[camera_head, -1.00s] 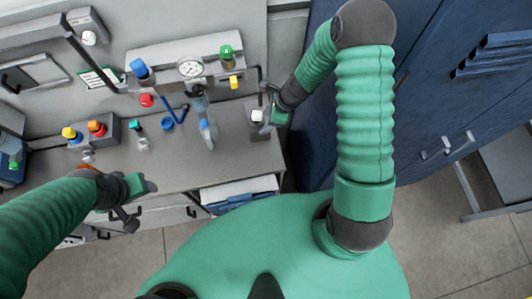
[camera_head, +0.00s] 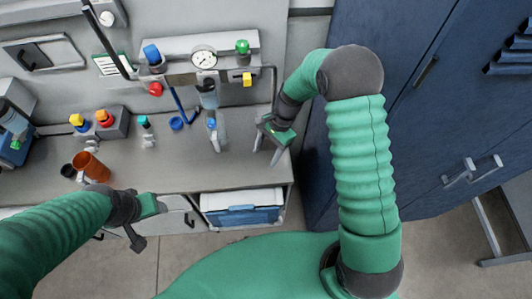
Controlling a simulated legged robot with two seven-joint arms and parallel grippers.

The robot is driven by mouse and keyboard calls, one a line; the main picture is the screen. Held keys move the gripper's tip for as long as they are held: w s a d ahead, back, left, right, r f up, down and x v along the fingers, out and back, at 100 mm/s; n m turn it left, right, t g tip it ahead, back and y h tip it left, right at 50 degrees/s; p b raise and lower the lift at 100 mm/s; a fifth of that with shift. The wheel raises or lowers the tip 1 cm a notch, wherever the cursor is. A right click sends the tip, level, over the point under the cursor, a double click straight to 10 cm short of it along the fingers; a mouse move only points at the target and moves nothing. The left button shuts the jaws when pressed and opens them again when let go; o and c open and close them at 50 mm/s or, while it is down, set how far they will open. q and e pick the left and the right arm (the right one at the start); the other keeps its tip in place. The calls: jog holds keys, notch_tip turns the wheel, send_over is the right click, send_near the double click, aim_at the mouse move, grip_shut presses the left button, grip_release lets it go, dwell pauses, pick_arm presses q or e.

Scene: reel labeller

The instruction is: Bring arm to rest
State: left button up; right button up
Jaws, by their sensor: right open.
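My right arm bends over from the right, and its green and grey gripper (camera_head: 266,155) hangs above the right end of the grey bench (camera_head: 180,183). Its two fingers are apart, point down toward the bench, and hold nothing that I can see. My left gripper (camera_head: 146,222) is at the lower left, in front of the bench's front edge. It looks empty, but its finger gap is not clear from this angle.
A clear bottle (camera_head: 214,130) stands below the gauge (camera_head: 204,57). A blue-and-white box (camera_head: 241,207) is under the bench. Blue cabinets (camera_head: 420,120) stand to the right.

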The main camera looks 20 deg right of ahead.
jog(key=shift+f, duration=0.1)
jog(key=s+d+f+n+t+h+b, duration=0.1)
jog(key=s+d+n+t+h+b, duration=0.3)
jog(key=s+n+b, duration=0.6)
jog(key=n+b, duration=0.2)
jog(key=n, duration=0.1)
jog(key=shift+s+f+b, duration=0.3)
jog(key=shift+s+f, duration=0.05)
jog(key=shift+s, duration=0.05)
jog(key=shift+s+a+r, duration=0.1)
jog(key=shift+s, duration=0.05)
